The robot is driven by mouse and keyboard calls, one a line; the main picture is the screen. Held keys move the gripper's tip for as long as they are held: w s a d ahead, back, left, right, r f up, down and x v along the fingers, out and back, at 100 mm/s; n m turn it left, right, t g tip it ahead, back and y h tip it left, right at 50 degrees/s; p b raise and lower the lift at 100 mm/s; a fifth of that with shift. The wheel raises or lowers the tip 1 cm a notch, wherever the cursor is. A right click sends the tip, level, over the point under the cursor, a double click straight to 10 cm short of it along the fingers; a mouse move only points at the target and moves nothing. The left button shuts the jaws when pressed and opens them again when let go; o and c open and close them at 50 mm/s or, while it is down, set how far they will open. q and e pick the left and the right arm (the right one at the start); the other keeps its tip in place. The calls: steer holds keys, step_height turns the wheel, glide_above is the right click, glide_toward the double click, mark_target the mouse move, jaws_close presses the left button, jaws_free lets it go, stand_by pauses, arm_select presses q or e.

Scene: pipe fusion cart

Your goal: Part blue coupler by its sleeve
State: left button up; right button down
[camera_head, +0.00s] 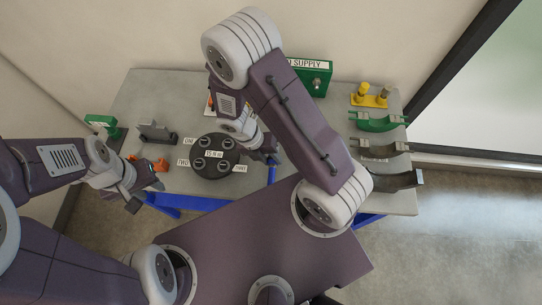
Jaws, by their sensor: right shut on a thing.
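A narrow blue piece (271,173), which looks like part of the blue coupler, shows just below the jaws of my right gripper (267,156), over the cart top. The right gripper is shut on it; the sleeve is too small and too covered to make out. My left gripper (134,202) hangs at the cart's front left edge, apart from the blue piece. I cannot tell how far its jaws are open.
A black round plate (211,168) with several sockets and white labels lies left of the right gripper on the grey cart (300,118). A green SUPPLY box (318,84) stands behind. Orange parts (159,165) lie left. A yellow fixture (370,99) and curved holders (380,123) stand right.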

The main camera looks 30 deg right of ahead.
steer(key=shift+f+b, duration=0.5)
steer(key=shift+f, duration=0.65)
steer(key=shift+f, duration=0.3)
steer(key=c, duration=0.9)
jaws_free()
steer(key=shift+s, duration=0.1)
steer(key=shift+c, duration=0.2)
steer(key=v, duration=0.9)
steer(key=shift+p, duration=0.45)
steer(key=shift+d+r, duration=0.1)
steer(key=shift+r, duration=0.05)
